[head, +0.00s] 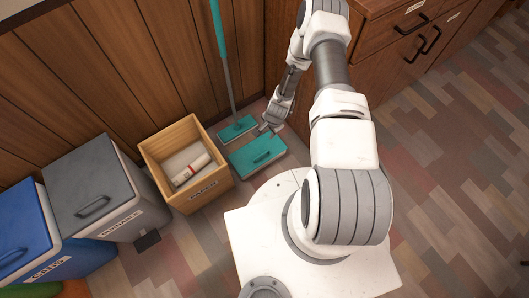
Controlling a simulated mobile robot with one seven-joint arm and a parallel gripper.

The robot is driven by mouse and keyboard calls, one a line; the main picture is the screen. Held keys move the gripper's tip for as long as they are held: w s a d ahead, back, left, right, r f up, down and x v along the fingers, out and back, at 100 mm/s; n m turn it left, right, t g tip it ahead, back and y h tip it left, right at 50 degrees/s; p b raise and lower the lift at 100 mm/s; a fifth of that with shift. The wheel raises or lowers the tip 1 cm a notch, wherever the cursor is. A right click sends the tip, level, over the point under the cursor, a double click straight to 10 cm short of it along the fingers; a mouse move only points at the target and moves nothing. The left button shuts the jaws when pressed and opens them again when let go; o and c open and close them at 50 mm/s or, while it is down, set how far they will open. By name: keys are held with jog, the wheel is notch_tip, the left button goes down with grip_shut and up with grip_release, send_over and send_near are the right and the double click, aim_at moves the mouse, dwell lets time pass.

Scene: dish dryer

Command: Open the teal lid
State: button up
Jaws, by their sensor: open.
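My gripper (265,129) is open and empty, at the far edge of the lid, a little beyond the handle. From this view I cannot tell whether it touches the lid.
A teal broom-like tool (237,129) stands against the wooden wall behind the lid. Left are an open wooden box (208,193) holding a white roll (191,169), a grey-lidded bin (95,180) and a blue bin (22,225). Wooden drawers (400,45) stand right; floor there is clear.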

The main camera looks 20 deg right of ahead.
send_near(264, 153)
jog(key=shift+m, duration=0.4)
jog(key=b+x, duration=0.7)
jog(key=b, duration=0.1)
jog(key=shift+w+f, duration=0.2)
jog(key=shift+f, duration=0.1)
grip_shut()
dwell(0.8)
